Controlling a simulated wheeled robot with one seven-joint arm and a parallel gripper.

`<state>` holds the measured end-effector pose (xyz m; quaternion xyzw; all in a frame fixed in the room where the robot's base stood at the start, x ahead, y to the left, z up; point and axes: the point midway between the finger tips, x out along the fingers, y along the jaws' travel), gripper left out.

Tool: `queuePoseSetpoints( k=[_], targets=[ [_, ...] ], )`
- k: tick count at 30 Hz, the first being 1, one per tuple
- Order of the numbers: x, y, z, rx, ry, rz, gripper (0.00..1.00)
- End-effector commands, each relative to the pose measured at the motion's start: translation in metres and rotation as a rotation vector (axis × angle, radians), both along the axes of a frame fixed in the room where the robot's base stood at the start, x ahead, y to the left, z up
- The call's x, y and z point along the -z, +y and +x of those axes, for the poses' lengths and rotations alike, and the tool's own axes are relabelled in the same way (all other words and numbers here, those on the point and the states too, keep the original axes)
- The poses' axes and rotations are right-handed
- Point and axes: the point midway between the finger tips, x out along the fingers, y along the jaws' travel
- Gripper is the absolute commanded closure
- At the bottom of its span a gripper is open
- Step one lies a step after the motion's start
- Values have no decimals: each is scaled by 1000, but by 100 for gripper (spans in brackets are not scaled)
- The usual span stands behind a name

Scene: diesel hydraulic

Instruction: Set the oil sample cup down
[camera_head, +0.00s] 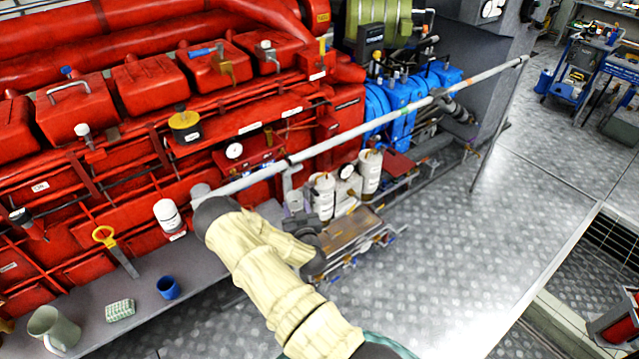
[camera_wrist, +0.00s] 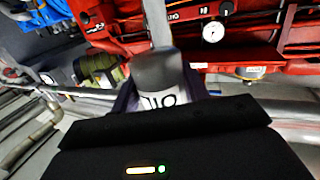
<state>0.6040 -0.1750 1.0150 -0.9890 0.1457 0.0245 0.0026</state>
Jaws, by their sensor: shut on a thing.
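The oil sample cup (camera_wrist: 160,100) is in the wrist view, a dark grey and white cylinder with a dark "OIL" label that reads upside down there. My gripper (camera_wrist: 158,88) is shut on it, with one dark finger on each side. Its lower part is hidden behind the black gripper body. In the head view my cream-sleeved arm reaches in front of the engine. The dark wrist end is small there, and I cannot make out the cup clearly.
A grey ledge (camera_head: 205,282) along the red engine (camera_head: 150,85) holds a blue cup (camera_head: 167,287), a pale mug (camera_head: 52,328) and a green-white block (camera_head: 120,310). A grey handrail (camera_head: 390,112) crosses before the engine. Plated floor (camera_head: 440,240) is open at right.

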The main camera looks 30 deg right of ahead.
Motion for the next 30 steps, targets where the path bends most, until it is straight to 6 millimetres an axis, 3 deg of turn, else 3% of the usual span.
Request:
queuePoseSetpoints(
  k=[1,6,15,20,30],
  targets=[
    [19,22,-6,-23,9,-2,82],
    [58,81,-34,-85,7,-4,82],
    [97,158,-94,-237,4,-5,82],
    [99,174,-110,-287,1,-1,82],
    [97,175,-112,-292,-1,2,82]
  ],
)
